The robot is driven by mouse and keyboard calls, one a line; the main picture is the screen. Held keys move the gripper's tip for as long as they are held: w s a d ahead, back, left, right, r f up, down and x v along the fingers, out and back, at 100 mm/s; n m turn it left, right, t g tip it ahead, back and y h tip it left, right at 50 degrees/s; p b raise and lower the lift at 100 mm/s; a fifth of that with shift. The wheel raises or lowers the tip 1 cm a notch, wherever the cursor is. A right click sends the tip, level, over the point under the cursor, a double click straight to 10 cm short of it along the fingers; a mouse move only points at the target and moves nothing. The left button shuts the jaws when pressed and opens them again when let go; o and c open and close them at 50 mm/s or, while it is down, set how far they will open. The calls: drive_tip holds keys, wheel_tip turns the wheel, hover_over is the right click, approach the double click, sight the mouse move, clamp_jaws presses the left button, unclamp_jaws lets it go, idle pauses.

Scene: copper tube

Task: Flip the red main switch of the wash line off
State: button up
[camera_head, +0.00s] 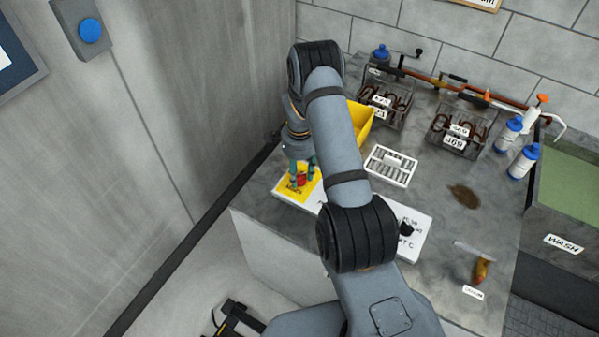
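The red main switch (301,181) shows as a small red knob on a yellow plate (282,187) at the left end of a white panel (415,243). My gripper (302,174) points down at the switch, with its teal fingers apart and the red knob showing between their tips. I cannot tell whether the fingers touch or grip the knob. The switch's position and any marking on it are too small to read. My arm covers the middle of the panel.
A black knob (407,228) sits on the panel's right part. Behind are a yellow bin (359,122), a white rack (391,166), wire baskets (458,131) and blue-capped bottles (524,161). A wall stands close on the left. A brown stain (464,196) marks the bench.

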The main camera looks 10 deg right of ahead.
clamp_jaws()
idle(0.5)
